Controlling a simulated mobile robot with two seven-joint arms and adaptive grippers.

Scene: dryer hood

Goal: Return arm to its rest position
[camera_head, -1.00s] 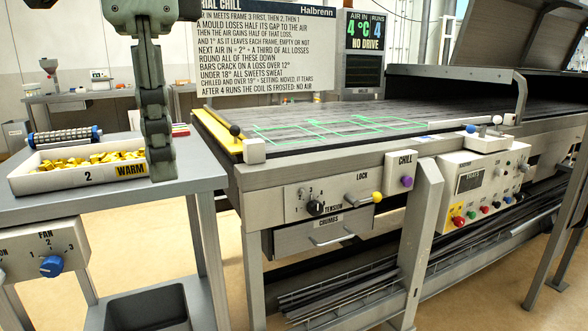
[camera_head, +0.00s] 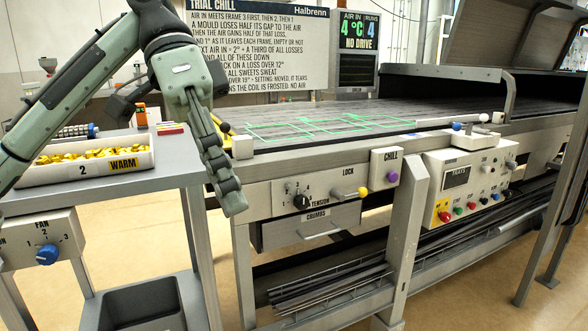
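My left arm (camera_head: 60,95) is grey-green and comes in from the left, bending over at the top. My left gripper (camera_head: 232,203) hangs from it with its dark fingers pointing down and slightly right. The gripper is in front of the gap between the left side table and the long machine, near the machine's left front corner. The fingers show edge-on and overlap, so I cannot tell whether they are open or shut. I see nothing held at the tips. My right gripper is out of view.
The side table (camera_head: 150,181) bears a white tray (camera_head: 52,172) of gold pieces marked WARM. The long machine (camera_head: 375,112) has a yellow-knobbed lock lever (camera_head: 362,192), a CHILL box (camera_head: 384,169) and a button panel (camera_head: 457,178). A sign and display (camera_head: 357,50) stand behind.

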